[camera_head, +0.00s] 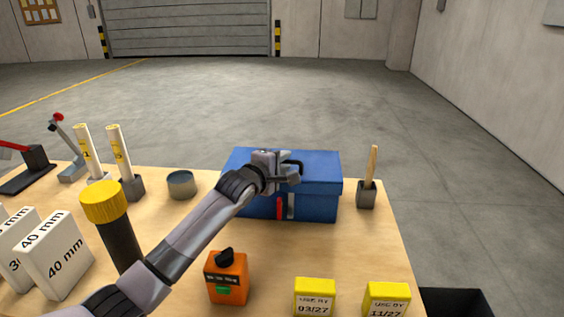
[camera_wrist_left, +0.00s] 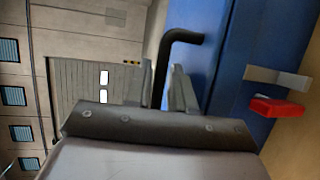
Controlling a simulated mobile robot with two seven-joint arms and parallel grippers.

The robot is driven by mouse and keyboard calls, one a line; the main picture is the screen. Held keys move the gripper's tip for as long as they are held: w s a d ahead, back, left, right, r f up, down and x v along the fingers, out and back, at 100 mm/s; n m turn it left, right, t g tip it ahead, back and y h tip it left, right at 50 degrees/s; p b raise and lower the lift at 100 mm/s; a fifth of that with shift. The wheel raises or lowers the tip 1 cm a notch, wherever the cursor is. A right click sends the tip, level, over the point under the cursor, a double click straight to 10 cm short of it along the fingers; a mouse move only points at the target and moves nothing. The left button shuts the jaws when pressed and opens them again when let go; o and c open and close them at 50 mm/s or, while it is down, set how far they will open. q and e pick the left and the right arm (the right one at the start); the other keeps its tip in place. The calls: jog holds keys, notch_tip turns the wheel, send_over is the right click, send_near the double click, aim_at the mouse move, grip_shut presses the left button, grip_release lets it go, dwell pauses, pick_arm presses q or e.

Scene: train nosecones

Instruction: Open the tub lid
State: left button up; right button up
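The blue tub (camera_head: 318,207) stands on the table with its blue lid (camera_head: 322,166) down on it. A red latch (camera_head: 280,207) and a grey plate (camera_head: 291,206) are on its front; the latch also shows in the left wrist view (camera_wrist_left: 277,107). My left gripper (camera_head: 285,175) is at the lid's handle (camera_head: 293,163). In the left wrist view the black bent handle (camera_wrist_left: 183,37) runs between the two fingers (camera_wrist_left: 164,90), which sit close on either side of it. The gripper looks shut on the handle. My right gripper is not in view.
An orange device (camera_head: 226,281) and two yellow-topped boxes (camera_head: 315,299) (camera_head: 386,300) stand at the front. A brush holder (camera_head: 366,196) is right of the tub. A grey tin (camera_head: 181,185) and a yellow-capped black cylinder (camera_head: 116,237) are left. A dark bin (camera_head: 456,303) is beyond the table's right edge.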

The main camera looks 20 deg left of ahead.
pick_arm(q)
grip_shut()
jog(key=shift+r, duration=0.15)
jog(key=shift+w+a+r+g, duration=0.1)
jog(key=shift+w+r+g, duration=0.45)
jog(key=shift+r, duration=0.25)
jog(key=w+r+g, duration=0.1)
jog(key=w+r+n+g, duration=0.1)
jog(key=shift+w+a+r+g, duration=0.15)
jog(key=shift+a+r+g, duration=0.15)
jog(key=shift+r, duration=0.1)
jog(key=shift+w+a+r, duration=0.25)
jog(key=shift+w+r, duration=0.25)
jog(key=shift+w, duration=0.3)
jog(key=shift+w+a+r, duration=0.25)
jog(key=shift+w+r, duration=0.25)
jog(key=shift+w, duration=0.3)
